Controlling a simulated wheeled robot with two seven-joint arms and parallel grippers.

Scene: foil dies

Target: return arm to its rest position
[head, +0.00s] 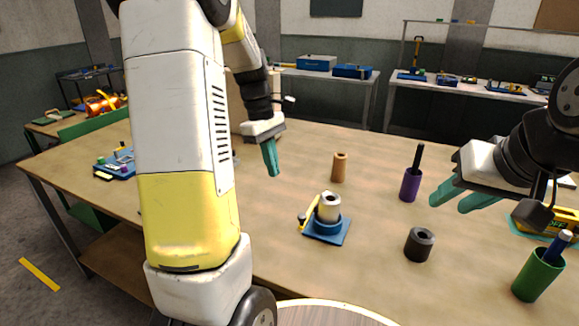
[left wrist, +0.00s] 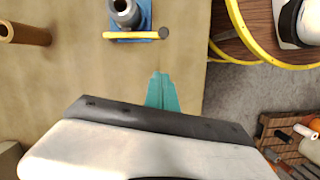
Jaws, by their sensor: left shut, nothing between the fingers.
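My left gripper (head: 271,158) is above the table (head: 300,150), left of the brown cylinder (head: 340,167). Its teal fingers are together and empty, also in the left wrist view (left wrist: 161,92). My right gripper (head: 456,198) is at the right, with its two teal fingers apart and nothing visible between them. A blue base (head: 328,232) with a grey hollow cylinder (head: 328,207) and a yellow handle (head: 309,212) stands mid-table. My left arm hides part of the table's left side.
A purple holder (head: 410,187) with a black rod stands near my right gripper. A black hollow cylinder (head: 419,245) and a green cup (head: 538,275) are nearer the front. A blue tray of small parts (head: 115,164) lies at the left. The table behind the brown cylinder is clear.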

